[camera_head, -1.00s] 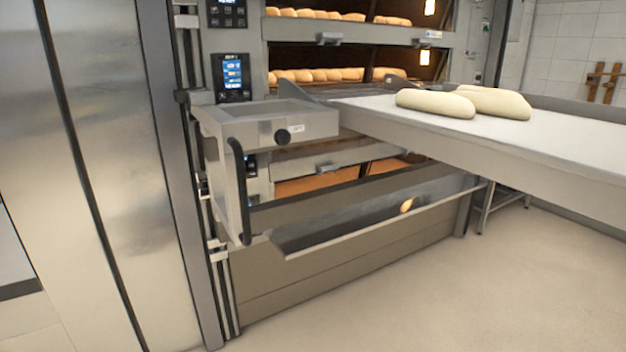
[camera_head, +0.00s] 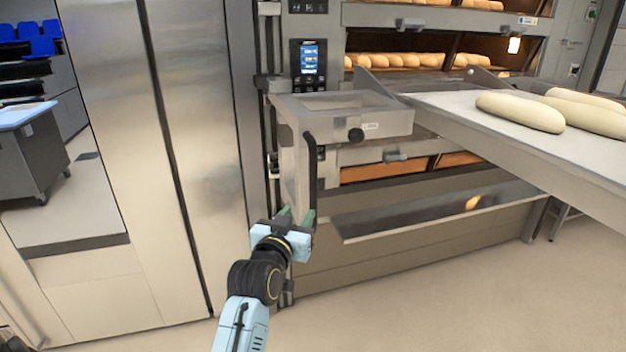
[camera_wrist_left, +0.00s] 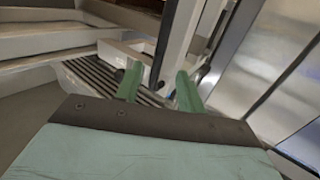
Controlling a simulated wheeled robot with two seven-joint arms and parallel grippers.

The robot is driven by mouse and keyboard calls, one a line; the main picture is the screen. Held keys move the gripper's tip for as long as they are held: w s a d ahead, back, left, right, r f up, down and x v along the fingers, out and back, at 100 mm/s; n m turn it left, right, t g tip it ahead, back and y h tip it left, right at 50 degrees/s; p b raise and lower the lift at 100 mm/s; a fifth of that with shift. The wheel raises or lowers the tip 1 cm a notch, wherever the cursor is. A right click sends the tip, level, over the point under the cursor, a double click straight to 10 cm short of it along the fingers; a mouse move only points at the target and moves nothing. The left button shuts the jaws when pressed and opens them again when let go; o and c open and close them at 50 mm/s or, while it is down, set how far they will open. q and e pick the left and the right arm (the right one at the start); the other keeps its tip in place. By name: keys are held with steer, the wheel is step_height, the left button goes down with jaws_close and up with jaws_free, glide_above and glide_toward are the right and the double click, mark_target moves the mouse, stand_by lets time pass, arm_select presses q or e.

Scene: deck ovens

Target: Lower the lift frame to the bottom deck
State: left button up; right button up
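The lift frame (camera_head: 294,160) is a grey metal bracket on the left side of the oven front. My left gripper (camera_head: 297,216) is just below the handle's lower end. In the left wrist view its green fingers (camera_wrist_left: 159,88) are apart, with the handle (camera_wrist_left: 165,45) showing beyond and between them. I cannot tell whether they touch it. My right gripper is not in view.
A loading board (camera_head: 470,115) with pale dough loaves (camera_head: 520,112) juts out at the right. Oven decks with bread (camera_head: 400,61) are behind it. A tall steel cabinet (camera_head: 190,130) stands at the left. A dark low panel (camera_head: 430,212) slopes under the frame.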

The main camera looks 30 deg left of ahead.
mark_target(312, 186)
arm_select(q)
steer(key=x, duration=0.8)
steer(key=r+x, duration=0.1)
steer(key=x, duration=0.4)
steer(key=shift+a, duration=0.25)
jaws_close()
